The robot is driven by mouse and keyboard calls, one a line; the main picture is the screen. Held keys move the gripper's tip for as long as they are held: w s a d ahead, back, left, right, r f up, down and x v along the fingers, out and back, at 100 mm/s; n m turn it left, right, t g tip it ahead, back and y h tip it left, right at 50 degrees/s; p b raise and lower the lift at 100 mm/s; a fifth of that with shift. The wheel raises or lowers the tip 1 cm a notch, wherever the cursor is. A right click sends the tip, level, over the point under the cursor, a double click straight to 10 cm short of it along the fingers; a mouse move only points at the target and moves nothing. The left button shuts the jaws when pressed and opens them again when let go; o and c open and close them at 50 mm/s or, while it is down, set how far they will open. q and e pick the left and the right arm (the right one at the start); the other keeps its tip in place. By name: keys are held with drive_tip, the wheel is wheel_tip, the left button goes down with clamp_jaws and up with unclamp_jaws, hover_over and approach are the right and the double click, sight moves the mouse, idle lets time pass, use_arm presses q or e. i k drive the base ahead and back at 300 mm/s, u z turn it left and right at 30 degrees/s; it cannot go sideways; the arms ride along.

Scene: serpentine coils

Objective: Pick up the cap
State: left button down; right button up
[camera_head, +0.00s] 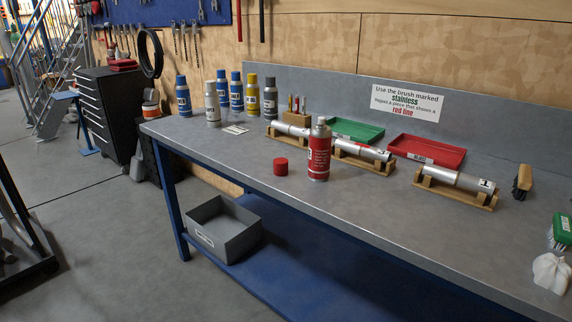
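A red cap (281,165) sits on the grey workbench (225,140) near its front edge. A red spray can (318,158) with a white label stands upright just to the right of the cap, apart from it. The can's silver top is bare. Neither of my grippers is in view.
Metal tubes rest on wooden cradles (455,197) behind and right of the can. Several other cans (212,108) stand at the back left. Green (355,131) and red (427,150) trays lie behind. Brushes (522,180) and a white cloth (550,273) are at right.

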sight(281, 164)
drive_tip(key=u, duration=1.7)
drive_tip(key=i, duration=1.55)
drive_tip(key=z, duration=1.65)
